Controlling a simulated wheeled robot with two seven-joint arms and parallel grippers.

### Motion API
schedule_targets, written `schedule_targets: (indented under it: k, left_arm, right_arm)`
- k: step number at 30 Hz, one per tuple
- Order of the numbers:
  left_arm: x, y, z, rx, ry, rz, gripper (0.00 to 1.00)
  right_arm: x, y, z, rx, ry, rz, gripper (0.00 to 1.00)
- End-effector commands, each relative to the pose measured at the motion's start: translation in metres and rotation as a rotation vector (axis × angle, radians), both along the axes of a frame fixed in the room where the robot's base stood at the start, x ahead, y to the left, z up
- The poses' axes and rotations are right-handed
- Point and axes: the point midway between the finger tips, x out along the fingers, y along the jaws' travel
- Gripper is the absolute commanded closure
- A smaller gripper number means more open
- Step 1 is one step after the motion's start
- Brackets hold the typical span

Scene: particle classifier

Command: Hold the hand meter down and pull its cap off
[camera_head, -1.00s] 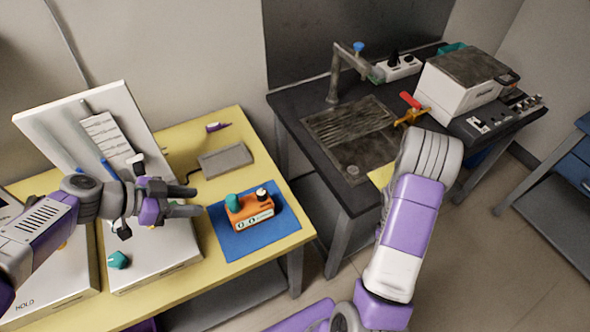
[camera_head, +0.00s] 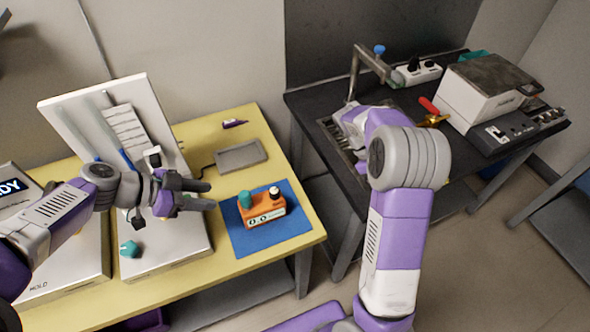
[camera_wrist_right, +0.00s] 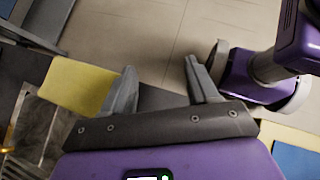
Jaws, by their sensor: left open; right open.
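The orange hand meter (camera_head: 262,211) sits upright on a blue mat (camera_head: 240,238) on the yellow table. A teal knob-like part (camera_head: 244,199) stands on its left top and a dark, white-based one (camera_head: 274,192) on its right; I cannot tell which is the cap. My left gripper (camera_head: 206,196) is open and empty, just left of the meter and apart from it, fingers pointing right. My right gripper is hidden behind its own arm in the head view. The right wrist view shows its fingers (camera_wrist_right: 162,80) apart, with nothing between them and floor beyond.
A grey pad (camera_head: 241,157) lies behind the mat. A tilted white board (camera_head: 88,118) and a white base with a teal piece (camera_head: 129,249) stand left. The dark bench (camera_head: 315,112) at right holds a sink, a tap and a white machine (camera_head: 490,92).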

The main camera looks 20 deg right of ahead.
Motion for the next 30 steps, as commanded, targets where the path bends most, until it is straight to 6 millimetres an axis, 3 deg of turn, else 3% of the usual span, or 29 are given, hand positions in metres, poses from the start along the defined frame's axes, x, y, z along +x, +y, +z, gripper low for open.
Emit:
schedule_targets:
  k: [6, 12, 15, 19, 23, 30]
  left_arm:
    - [0.0, 0.0, 0.0, 0.0, 0.0, 0.0, 0.57]
    - [0.0, 0.0, 0.0, 0.0, 0.0, 0.0, 0.57]
    - [0.0, 0.0, 0.0, 0.0, 0.0, 0.0, 0.57]
    - [0.0, 0.0, 0.0, 0.0, 0.0, 0.0, 0.57]
    - [0.0, 0.0, 0.0, 0.0, 0.0, 0.0, 0.57]
    - [0.0, 0.0, 0.0, 0.0, 0.0, 0.0, 0.57]
  right_arm:
    - [0.07, 0.102, 0.011, 0.113, -0.345, 0.086, 0.41]
    - [0.104, 0.2, 0.039, 0.249, -0.592, 0.115, 0.41]
    - [0.11, 0.237, 0.053, 0.308, -0.67, 0.121, 0.41]
    - [0.112, 0.266, 0.065, 0.357, -0.726, 0.12, 0.41]
    - [0.112, 0.278, 0.066, 0.379, -0.748, 0.118, 0.41]
    - [0.112, 0.279, 0.035, 0.38, -0.745, 0.118, 0.41]
